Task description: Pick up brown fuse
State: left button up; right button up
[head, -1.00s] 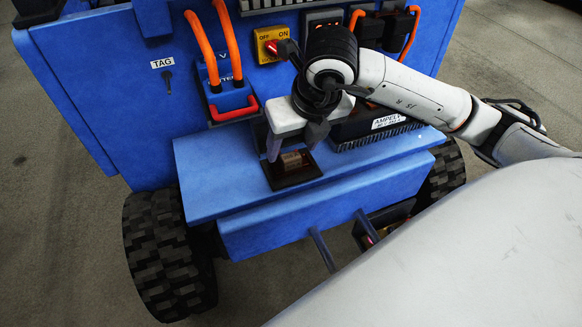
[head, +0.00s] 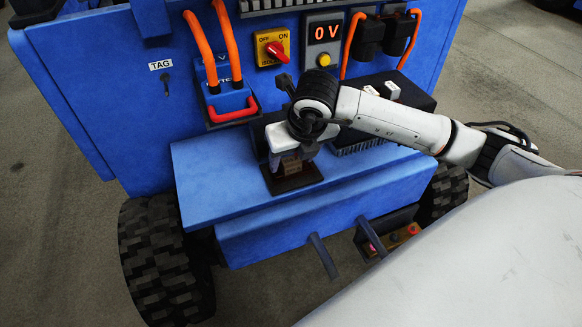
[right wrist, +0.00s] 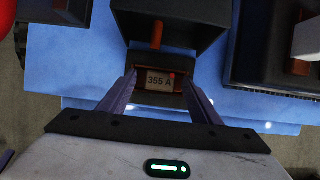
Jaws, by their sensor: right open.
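The brown fuse (head: 290,166) sits on a small dark tray (head: 300,180) on the blue shelf of the cart. In the right wrist view the fuse (right wrist: 160,80) carries a pale label reading "355 A". My right gripper (head: 288,160) is over the tray in the head view, low around the fuse. In the right wrist view its two fingers stand apart (right wrist: 160,95), one on each side of the fuse. I cannot tell whether they touch it. My left gripper is not in view.
A dark ribbed unit (head: 362,146) stands on the shelf right of my gripper. A red-handled blue connector (head: 230,102) with orange cables is behind, left. A red switch on a yellow plate (head: 273,47) and a display reading "0 V" (head: 325,32) are above. The left shelf (head: 205,180) is clear.

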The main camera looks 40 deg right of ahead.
aim_at(292, 162)
jog(key=c, duration=1)
jog(key=shift+o, duration=0.2)
jog(key=shift+r, duration=0.1)
notch_tip(292, 162, up, 10)
jog(key=p, duration=0.2)
